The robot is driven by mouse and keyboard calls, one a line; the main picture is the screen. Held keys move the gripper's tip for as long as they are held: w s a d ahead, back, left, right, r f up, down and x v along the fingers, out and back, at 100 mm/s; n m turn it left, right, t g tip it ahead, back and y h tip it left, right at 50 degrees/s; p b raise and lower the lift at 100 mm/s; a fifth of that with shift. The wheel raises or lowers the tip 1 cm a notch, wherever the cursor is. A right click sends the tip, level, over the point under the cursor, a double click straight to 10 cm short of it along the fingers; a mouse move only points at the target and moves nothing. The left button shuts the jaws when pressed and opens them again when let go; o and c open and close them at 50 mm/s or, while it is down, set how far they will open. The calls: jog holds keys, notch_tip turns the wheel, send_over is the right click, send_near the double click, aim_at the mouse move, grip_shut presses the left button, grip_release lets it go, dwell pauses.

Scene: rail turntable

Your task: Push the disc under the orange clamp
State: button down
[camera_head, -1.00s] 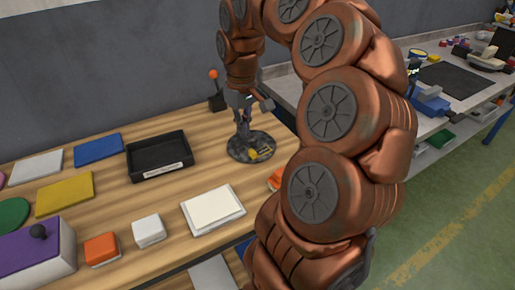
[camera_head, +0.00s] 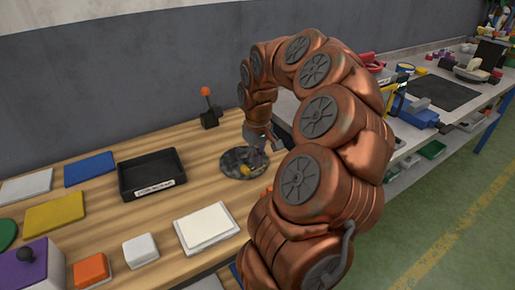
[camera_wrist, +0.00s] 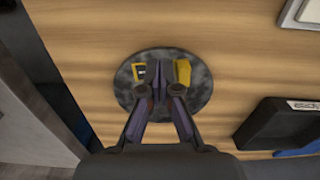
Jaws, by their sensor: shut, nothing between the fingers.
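A dark grey mottled disc (camera_head: 231,161) lies flat on the wooden table, near the middle of the head view. Yellow pieces sit on it; one (camera_wrist: 183,71) shows to the right of my fingers in the wrist view. My gripper (camera_wrist: 160,75) is shut and empty. In the wrist view its fingertips overlie the disc between the yellow pieces; whether they touch it cannot be told. A black-based lever with an orange knob (camera_head: 205,91) stands behind the disc to the left. I cannot tell whether this is the orange clamp. A small orange thing by my arm is mostly hidden.
A black tray (camera_head: 134,192) stands left of the disc and shows in the wrist view (camera_wrist: 278,124). A white pad (camera_head: 205,228) lies in front. Coloured plates and blocks fill the table's left side. Bare wood surrounds the disc.

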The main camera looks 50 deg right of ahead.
aim_at(251, 165)
notch_tip(251, 165, down, 3)
jog(key=shift+r, duration=0.2)
jog(key=shift+w+d+r+p, duration=0.1)
jog(key=shift+w+d+p, duration=0.15)
jog(key=shift+w, duration=0.4)
jog(key=shift+w+d+f+p, duration=0.1)
jog(key=shift+w+p, duration=0.2)
jog(key=shift+w, duration=0.35)
jog(key=shift+w+d+r+p, duration=0.1)
jog(key=shift+w+d+p, duration=0.15)
jog(key=shift+w, duration=0.4)
